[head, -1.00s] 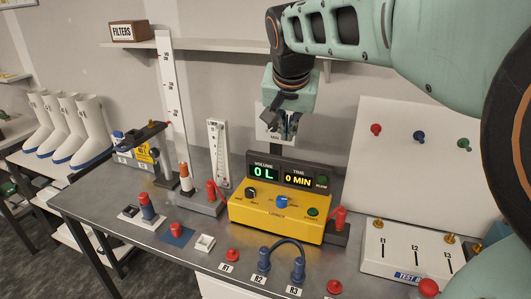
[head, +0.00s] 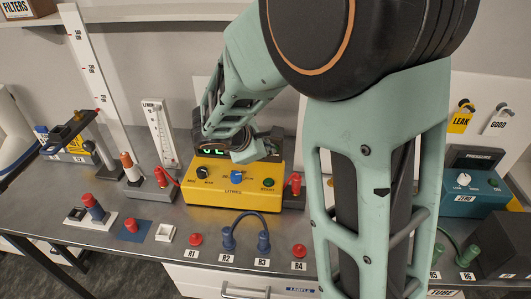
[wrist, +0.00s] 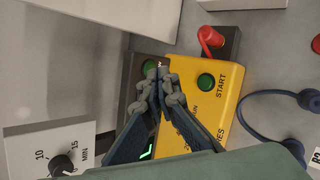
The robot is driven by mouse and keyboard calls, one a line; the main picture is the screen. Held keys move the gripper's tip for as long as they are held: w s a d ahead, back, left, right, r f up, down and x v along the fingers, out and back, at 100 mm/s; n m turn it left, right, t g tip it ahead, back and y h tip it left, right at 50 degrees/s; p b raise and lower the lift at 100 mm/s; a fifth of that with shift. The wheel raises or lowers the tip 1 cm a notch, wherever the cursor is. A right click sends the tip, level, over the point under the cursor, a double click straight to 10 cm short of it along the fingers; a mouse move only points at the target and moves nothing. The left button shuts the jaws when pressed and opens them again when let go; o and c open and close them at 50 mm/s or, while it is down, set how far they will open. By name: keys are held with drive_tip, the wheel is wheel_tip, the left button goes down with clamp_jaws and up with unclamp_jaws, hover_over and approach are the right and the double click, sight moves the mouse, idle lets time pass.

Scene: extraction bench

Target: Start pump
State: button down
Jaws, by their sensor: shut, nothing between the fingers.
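The yellow pump (head: 232,197) stands on the bench, and it also shows in the wrist view (wrist: 222,120). Its green START button (head: 268,182) is uncovered and shows in the wrist view (wrist: 206,80) to the right of my fingers. A green round lamp or button (wrist: 150,67) on the dark display panel is just beside my fingertips. My gripper (wrist: 161,76) is shut and empty over the pump, near the edge between display panel and yellow top. I cannot tell whether it touches. In the head view my arm hides most of the display, and the fingertips are not clear.
A red lever (head: 295,183) stands right of the pump, another red one (head: 163,177) on its left. A blue hose (head: 248,222) loops in front. A MIN dial (wrist: 62,165) is behind the pump. A teal pressure unit (head: 470,190) stands at right.

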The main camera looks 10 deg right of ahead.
drive_tip(key=shift+f+n, duration=0.2)
drive_tip(key=shift+n, duration=0.1)
drive_tip(key=shift+s+f, duration=0.1)
drive_tip(key=shift+f, duration=0.05)
drive_tip(key=b, duration=0.7)
hover_over(268, 182)
wheel_tip(268, 182, down, 8)
drive_tip(key=shift+r, duration=0.2)
drive_tip(key=shift+f+b, duration=0.3)
drive_tip(key=shift+f, duration=0.15)
drive_tip(key=shift+f, duration=0.1)
idle(0.5)
drive_tip(key=shift+f+b, duration=0.35)
drive_tip(key=shift+b, duration=0.25)
